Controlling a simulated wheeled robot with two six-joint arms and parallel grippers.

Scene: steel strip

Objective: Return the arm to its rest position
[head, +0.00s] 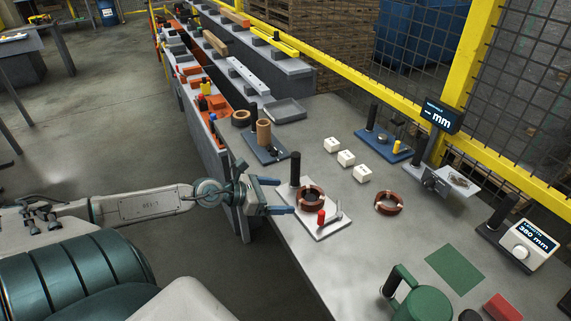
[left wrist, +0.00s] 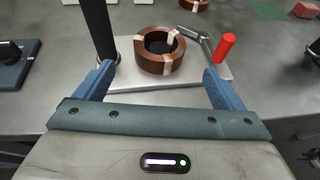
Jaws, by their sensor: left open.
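My left gripper (head: 284,196) is open and empty at the near edge of the grey bench. Its blue fingers point at a white base plate (head: 322,228) that carries a dark post (head: 295,168), a copper-brown coil (head: 310,195) and a red-capped peg (head: 321,217). In the left wrist view, the coil (left wrist: 160,50) lies on the plate (left wrist: 128,75) beyond the gap between the fingers, with nothing gripped. The left arm stretches in from the left. My right gripper is not in view.
A second coil (head: 389,203) lies on the bench to the right. Several white blocks (head: 346,158), a blue-based stand (head: 268,155) and a green handled object (head: 420,302) stand around. A yellow fence rail (head: 390,97) bounds the back. Open floor (head: 90,130) lies left of the bench.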

